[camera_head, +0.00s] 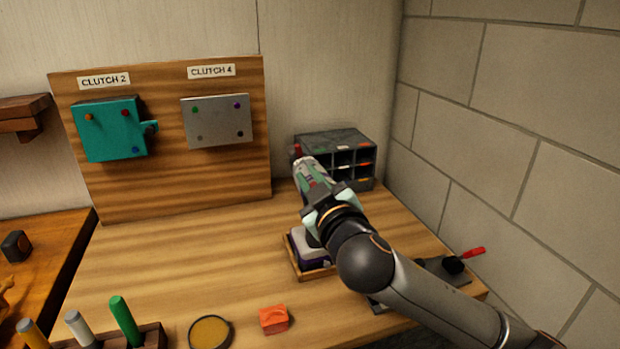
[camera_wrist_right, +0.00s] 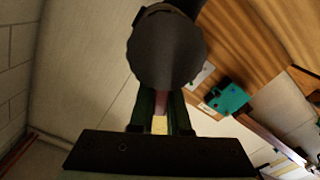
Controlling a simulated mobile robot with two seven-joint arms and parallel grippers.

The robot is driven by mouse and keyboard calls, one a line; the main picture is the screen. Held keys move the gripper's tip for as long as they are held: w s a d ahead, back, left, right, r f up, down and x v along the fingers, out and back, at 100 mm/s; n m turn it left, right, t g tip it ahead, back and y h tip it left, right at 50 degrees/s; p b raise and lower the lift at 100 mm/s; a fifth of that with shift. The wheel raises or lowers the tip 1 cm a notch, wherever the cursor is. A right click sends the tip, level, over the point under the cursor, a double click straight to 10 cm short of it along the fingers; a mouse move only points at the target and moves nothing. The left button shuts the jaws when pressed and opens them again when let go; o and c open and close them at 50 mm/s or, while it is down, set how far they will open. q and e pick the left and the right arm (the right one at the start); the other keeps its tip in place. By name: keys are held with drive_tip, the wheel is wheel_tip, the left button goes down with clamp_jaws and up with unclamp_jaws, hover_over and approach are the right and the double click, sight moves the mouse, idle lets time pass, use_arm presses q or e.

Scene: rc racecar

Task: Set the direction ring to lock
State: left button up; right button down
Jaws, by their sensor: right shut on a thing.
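My right arm comes in from the lower right, and its gripper (camera_head: 318,190) is over the right part of the bench. In the right wrist view the fingers (camera_wrist_right: 160,118) are closed on a dark, rounded tool (camera_wrist_right: 166,48), whose broad round end faces the camera. Only a small part of the held tool can be made out in the head view, beyond the gripper. I cannot make out a direction ring or its setting in either view. My left gripper is not in view.
A wooden board carries a teal block (camera_head: 108,130) under CLUTCH 2 and a grey plate (camera_head: 217,121) under CLUTCH 4. A dark compartment organizer (camera_head: 345,142) stands behind the gripper. A purple-white item (camera_head: 307,250) sits in a wooden tray below. The bench's left-middle is clear.

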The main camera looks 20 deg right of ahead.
drive_tip(key=shift+d, duration=0.1)
drive_tip(key=m, duration=0.2)
drive_tip(key=shift+d+r+m, duration=0.15)
drive_tip(key=shift+d+m, duration=0.25)
drive_tip(key=shift+d+r+m+p, duration=0.15)
drive_tip(key=shift+d+m+p, duration=0.35)
drive_tip(key=shift+m, duration=1.1)
drive_tip(key=shift+d, duration=0.2)
drive_tip(key=c, duration=0.9)
unclamp_jaws()
